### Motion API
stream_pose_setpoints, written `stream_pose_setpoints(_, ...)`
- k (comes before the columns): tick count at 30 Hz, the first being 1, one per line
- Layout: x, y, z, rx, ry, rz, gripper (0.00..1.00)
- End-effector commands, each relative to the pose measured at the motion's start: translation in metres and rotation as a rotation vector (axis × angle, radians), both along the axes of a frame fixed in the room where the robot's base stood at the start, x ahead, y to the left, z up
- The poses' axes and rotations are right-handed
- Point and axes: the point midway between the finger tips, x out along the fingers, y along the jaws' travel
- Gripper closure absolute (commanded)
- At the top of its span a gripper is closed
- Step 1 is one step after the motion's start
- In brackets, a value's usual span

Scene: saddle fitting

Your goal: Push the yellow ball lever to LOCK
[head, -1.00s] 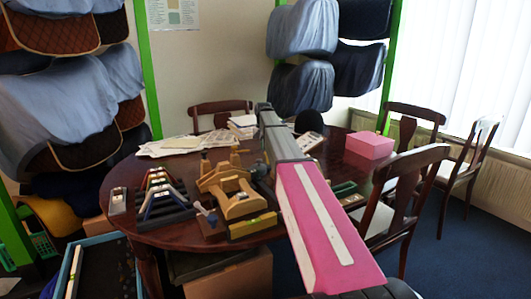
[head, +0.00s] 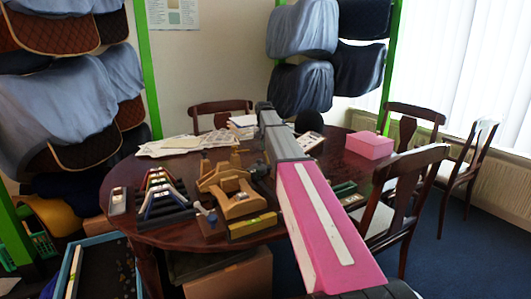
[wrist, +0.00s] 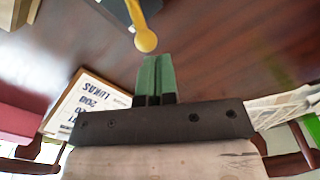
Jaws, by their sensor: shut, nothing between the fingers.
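The yellow ball (wrist: 145,40) sits on the end of a thin lever (wrist: 133,12) at the top of the wrist view. My gripper (wrist: 152,62) has its green fingers shut together with nothing between them. The fingertips point at the ball from just below it in that view; I cannot tell whether they touch it. In the head view a wooden fixture (head: 231,190) stands on the table, and my arm ends just beyond its right side. The ball and the LOCK mark cannot be made out there.
The round dark table (head: 125,175) also holds a stepped rack (head: 162,195) on the left, a yellow spirit level (head: 253,225) in front, papers at the back and a pink box (head: 369,145) at the right. Chairs stand around it.

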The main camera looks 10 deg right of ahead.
Motion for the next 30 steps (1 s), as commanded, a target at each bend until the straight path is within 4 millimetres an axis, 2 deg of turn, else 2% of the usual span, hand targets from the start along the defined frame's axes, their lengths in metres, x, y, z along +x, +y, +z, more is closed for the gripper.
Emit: stream_pose_setpoints(30,-0.026,-0.008,0.000,0.000,0.000,0.000,1.00)
